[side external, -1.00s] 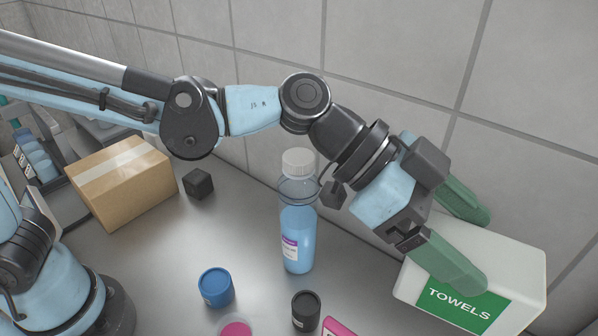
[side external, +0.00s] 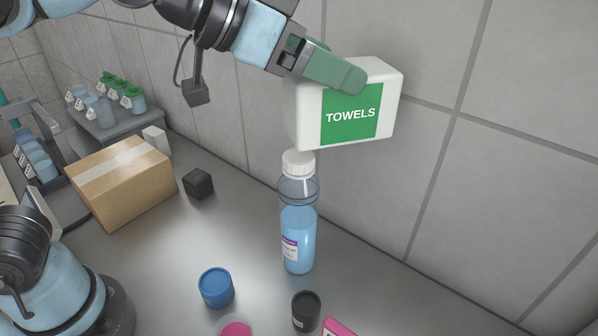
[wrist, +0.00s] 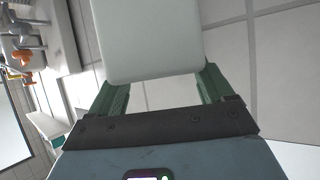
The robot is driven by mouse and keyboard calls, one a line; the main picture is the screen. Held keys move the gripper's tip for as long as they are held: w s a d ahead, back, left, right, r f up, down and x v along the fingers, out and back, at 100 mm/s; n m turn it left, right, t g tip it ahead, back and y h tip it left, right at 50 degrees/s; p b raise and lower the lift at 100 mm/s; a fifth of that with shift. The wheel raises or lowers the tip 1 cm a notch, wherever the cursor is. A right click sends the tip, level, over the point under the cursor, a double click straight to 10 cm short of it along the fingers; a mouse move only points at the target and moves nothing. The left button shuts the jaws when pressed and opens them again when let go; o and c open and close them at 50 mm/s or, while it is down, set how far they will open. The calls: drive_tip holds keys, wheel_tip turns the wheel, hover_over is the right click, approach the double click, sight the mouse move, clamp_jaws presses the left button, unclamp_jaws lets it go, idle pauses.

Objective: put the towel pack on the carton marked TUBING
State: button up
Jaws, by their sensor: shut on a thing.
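The towel pack (side external: 305,118) is a white box with a green label reading TOWELS. It is up in the air in the side view, above and behind the bottle's cap, tilted slightly. My gripper (side external: 335,72) is shut on it, with green fingers on its sides; the far finger is mostly hidden. In the wrist view the pack's white face (wrist: 150,40) lies between the green fingers (wrist: 160,88). A brown cardboard carton (side external: 135,195) with pale tape stands on the bench at left; no TUBING marking shows on its visible faces.
A tall bottle of blue liquid (side external: 298,235) stands mid-bench below the pack. A black cube (side external: 198,184) sits right of the carton. A blue tub (side external: 216,288) and a black tub (side external: 306,311) stand in front. A rack of green-capped bottles (side external: 115,125) is behind the carton.

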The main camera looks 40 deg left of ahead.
drive_tip(key=s+a+f+n+t+y, duration=0.1)
drive_tip(key=a+f+n+y, duration=1)
drive_tip(key=a+f, duration=0.55)
drive_tip(key=s+a+r+n+g+y, duration=0.4)
drive_tip(key=s+a+r+n+g, duration=0.15)
drive_tip(key=a+n, duration=0.2)
drive_tip(key=s+a+r+n+g+y, duration=0.3)
drive_tip(key=s+a+r+n+g, duration=0.1)
drive_tip(key=a+n+g, duration=0.35)
drive_tip(key=shift+m+t, duration=0.4)
drive_tip(key=shift+m, duration=0.1)
drive_tip(key=shift+s+a+f, duration=0.5)
drive_tip(key=shift+a+f, duration=1.25)
drive_tip(key=shift+a, duration=0.05)
drive_tip(key=shift+s+a+f, duration=0.45)
drive_tip(key=shift+a+f, duration=1.25)
drive_tip(key=shift+a, duration=0.05)
drive_tip(key=shift+s+a+f, duration=0.5)
drive_tip(key=shift+a+f, duration=1.25)
drive_tip(key=shift+a, duration=0.05)
